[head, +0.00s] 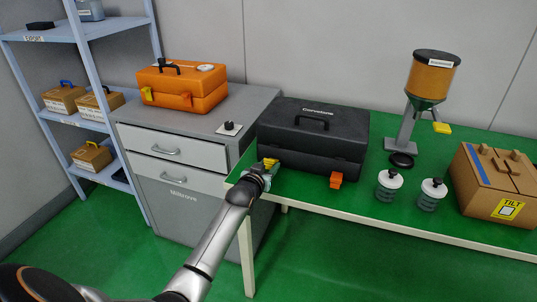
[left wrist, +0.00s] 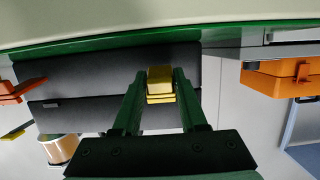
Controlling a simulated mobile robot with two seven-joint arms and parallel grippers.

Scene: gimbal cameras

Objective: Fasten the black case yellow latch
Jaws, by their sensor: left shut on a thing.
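The black case (head: 313,133) sits closed on the green table, with a handle on its lid. Its yellow latch (head: 271,162) is at the left of the front face, and an orange latch (head: 336,180) hangs at the right of it. My left gripper (head: 266,168) is at the yellow latch. In the left wrist view, which is upside down, the fingers (left wrist: 160,92) are shut on the yellow latch (left wrist: 160,79), against the dark case front (left wrist: 95,75). The fingers partly hide the latch in the head view. My right gripper is not in view.
On the green table (head: 385,214) stand two white-lidded jars (head: 388,184), a hopper on a stand (head: 433,75) and a cardboard box (head: 497,185). An orange case (head: 182,85) sits on the grey drawer cabinet (head: 175,158) at left. Blue shelves (head: 84,70) stand beyond it.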

